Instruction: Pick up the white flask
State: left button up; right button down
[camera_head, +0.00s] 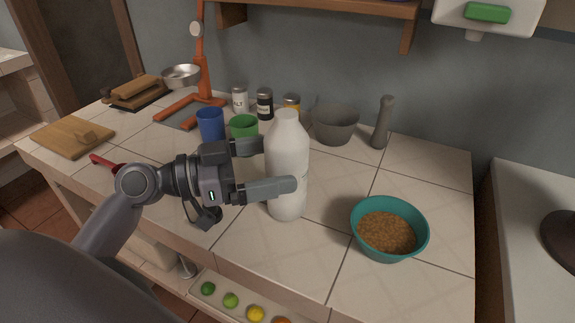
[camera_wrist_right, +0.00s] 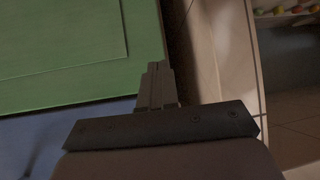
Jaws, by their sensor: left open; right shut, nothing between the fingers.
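The white flask (camera_head: 288,146) stands upright on the tiled counter, near the middle of the head view. My left gripper (camera_head: 282,167) comes in from the left with its fingers apart, one at the far side of the flask and one across its near side. The flask's body lies between the open fingers, and the near finger hides a band of its lower part. I cannot tell whether either finger touches it. My right gripper (camera_wrist_right: 158,85) shows in the right wrist view, shut and empty, away from the flask.
A teal bowl of brown grains (camera_head: 408,252) stands right of the flask. A green cup (camera_head: 243,127) and blue cup (camera_head: 210,124) stand behind my left gripper. A grey mortar (camera_head: 335,127) and pestle (camera_head: 383,122) are at the back.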

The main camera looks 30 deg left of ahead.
aim_at(298, 155)
pick_arm(q)
jog(key=x, duration=0.1)
jog(key=p+x, duration=0.2)
jog(key=x, duration=0.1)
jog(key=shift+w+a+r, duration=0.2)
jog(key=shift+w, duration=0.15)
jog(key=shift+w+d+f, duration=0.1)
jog(key=shift+w+d, duration=0.1)
jog(key=shift+d, duration=0.05)
jog(key=c, duration=1.5)
